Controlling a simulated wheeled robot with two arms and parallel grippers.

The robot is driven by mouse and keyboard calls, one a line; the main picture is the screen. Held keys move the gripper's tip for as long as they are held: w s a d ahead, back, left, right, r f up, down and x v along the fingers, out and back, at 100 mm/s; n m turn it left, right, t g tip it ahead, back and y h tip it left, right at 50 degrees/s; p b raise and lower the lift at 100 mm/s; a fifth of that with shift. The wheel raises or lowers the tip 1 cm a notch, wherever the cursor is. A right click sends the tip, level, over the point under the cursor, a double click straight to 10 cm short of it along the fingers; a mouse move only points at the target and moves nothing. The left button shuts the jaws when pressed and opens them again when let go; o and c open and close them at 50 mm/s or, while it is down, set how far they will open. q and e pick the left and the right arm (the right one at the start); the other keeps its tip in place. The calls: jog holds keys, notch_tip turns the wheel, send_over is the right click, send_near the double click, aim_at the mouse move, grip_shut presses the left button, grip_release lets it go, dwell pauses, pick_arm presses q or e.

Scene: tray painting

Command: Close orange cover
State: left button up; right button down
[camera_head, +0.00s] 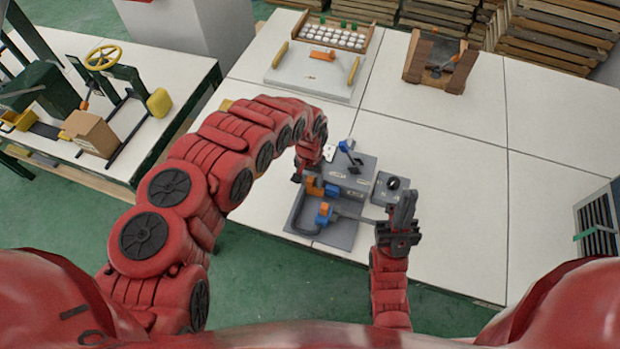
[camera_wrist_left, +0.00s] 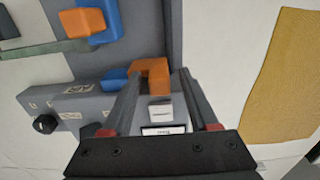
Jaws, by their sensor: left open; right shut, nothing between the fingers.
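A grey fixture (camera_head: 347,233) on the white table carries two orange-and-blue parts. The upper orange piece (camera_head: 314,186) sits beside a blue block (camera_head: 332,191). In the left wrist view an orange piece (camera_wrist_left: 152,72) with a blue part (camera_wrist_left: 115,78) lies at the fingertips. My left gripper (camera_head: 304,172) is over the fixture's left side; its fingers (camera_wrist_left: 158,88) are apart around the near side of that orange piece, and contact cannot be told. The lower orange piece (camera_head: 323,213) is beside a thin grey bar. My right gripper (camera_head: 403,212) is shut and empty, right of the fixture.
A white tray with yellow handles (camera_head: 312,72) and a brown wooden holder (camera_head: 436,62) stand farther back. A bench with a yellow wheel (camera_head: 103,57) is at left, a dark slatted box (camera_head: 598,220) at right. The table right of my right gripper is clear.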

pick_arm(q)
grip_shut()
jog(key=shift+d, duration=0.1)
dwell(1.2)
